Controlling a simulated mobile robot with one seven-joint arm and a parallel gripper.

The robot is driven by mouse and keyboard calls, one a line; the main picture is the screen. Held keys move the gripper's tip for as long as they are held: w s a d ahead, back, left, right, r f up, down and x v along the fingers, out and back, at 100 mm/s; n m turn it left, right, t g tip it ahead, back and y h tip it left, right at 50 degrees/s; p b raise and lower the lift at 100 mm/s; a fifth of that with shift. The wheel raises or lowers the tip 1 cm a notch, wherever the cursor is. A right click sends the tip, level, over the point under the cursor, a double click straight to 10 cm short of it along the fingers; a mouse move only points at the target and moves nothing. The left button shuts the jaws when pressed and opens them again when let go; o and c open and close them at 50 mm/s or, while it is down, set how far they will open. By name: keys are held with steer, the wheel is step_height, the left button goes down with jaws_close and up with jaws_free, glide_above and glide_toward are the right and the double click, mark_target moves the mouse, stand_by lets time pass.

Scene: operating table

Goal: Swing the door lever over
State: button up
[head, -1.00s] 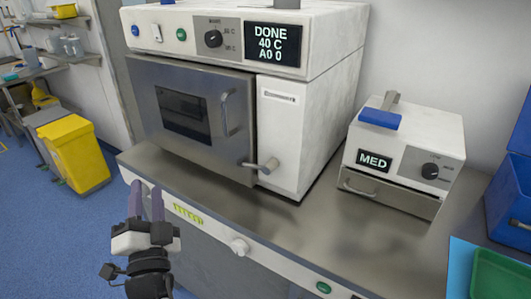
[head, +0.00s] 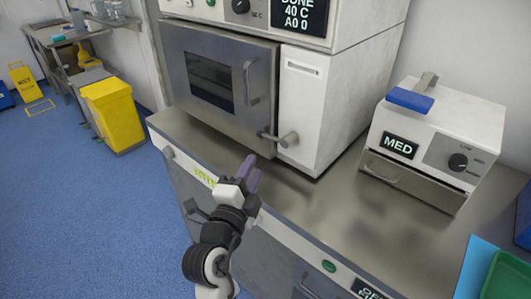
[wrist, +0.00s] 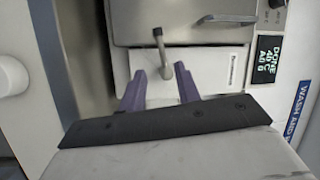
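The door lever (head: 282,138) is a grey metal bar with a round knob, at the lower right edge of the washer's closed steel door (head: 212,82). It points right, across onto the white panel beside the door. My gripper (head: 250,165), with purple fingers, is below and left of the lever in the head view, over the front part of the counter, and apart from it. In the wrist view the lever (wrist: 162,60) shows beyond and between the spread fingertips (wrist: 160,72). The gripper is open and empty.
The washer's display (head: 299,14) reads DONE 40 C A0 0. A vertical door handle (head: 248,85) is above the lever. A smaller white unit marked MED (head: 440,125) stands right on the steel counter (head: 345,200). A green tray (head: 508,275) is at lower right. Counter between is clear.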

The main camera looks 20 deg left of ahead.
mark_target(268, 138)
steer(key=w, duration=0.2)
steer(key=w+r+p, duration=0.1)
steer(key=w, duration=0.5)
steer(key=shift+a+r, duration=0.15)
steer(key=shift+r, duration=0.1)
steer(key=shift+w+f+p, duration=0.1)
steer(key=shift+w+p, duration=0.2)
steer(key=shift+w, duration=0.35)
jaws_close()
